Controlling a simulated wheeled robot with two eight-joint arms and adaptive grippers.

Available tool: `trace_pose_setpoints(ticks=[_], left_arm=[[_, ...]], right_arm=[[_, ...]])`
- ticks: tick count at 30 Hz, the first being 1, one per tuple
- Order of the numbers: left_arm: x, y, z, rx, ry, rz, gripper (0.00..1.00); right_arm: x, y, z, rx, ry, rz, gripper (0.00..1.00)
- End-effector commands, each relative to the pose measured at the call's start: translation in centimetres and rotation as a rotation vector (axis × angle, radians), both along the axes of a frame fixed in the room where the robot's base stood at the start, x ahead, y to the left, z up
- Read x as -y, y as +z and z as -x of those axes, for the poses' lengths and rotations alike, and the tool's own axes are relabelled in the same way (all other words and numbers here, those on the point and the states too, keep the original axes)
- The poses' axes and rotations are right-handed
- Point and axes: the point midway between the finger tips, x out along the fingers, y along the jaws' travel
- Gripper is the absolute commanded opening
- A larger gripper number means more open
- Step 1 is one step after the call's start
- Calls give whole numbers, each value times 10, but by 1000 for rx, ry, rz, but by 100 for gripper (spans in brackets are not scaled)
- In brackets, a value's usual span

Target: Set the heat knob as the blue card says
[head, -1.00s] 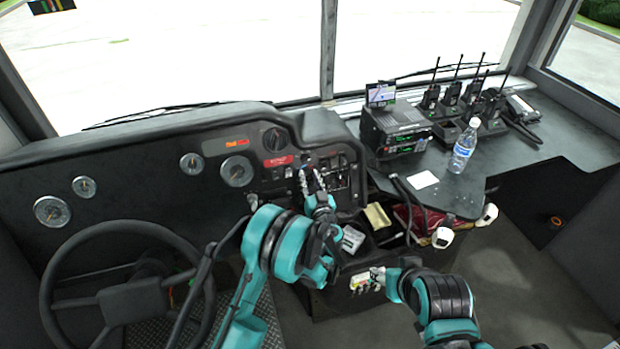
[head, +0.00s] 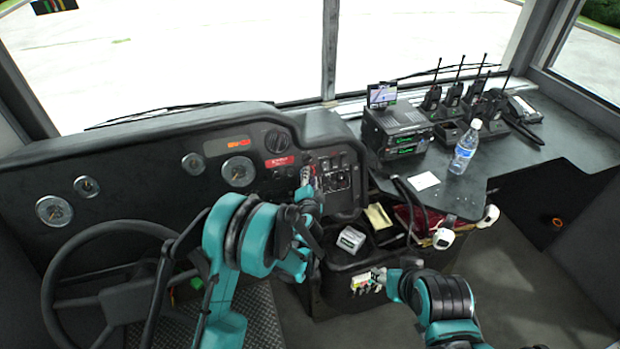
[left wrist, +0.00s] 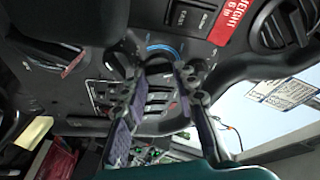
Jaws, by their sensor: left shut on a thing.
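My left gripper (head: 308,182) reaches the middle of the dashboard, at the panel left of the radio. In the left wrist view its two fingers (left wrist: 158,70) stand on either side of the dark heat knob (left wrist: 154,66), shut on it. A blue arc is printed on the panel beside the knob. In the head view the fingers hide the knob, and its pointer cannot be read. My right gripper (head: 378,279) is low by the front of the console box; its jaws are too small to judge. I cannot make out a blue card for certain.
A radio (head: 397,125) with a small screen (head: 381,95), a water bottle (head: 465,148), a white card (head: 424,181) and several handheld radios stand on the right shelf. A small white box (head: 351,240) sits on the console. The steering wheel (head: 112,232) is at the left.

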Motion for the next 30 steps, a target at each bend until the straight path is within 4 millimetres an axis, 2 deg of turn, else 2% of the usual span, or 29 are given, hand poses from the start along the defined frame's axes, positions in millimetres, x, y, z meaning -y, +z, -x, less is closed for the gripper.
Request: trace_pose_setpoints(ticks=[30], left_arm=[[0,6,-2,-281,-330,-865,0]], right_arm=[[0,24,0,0,0,0,49]])
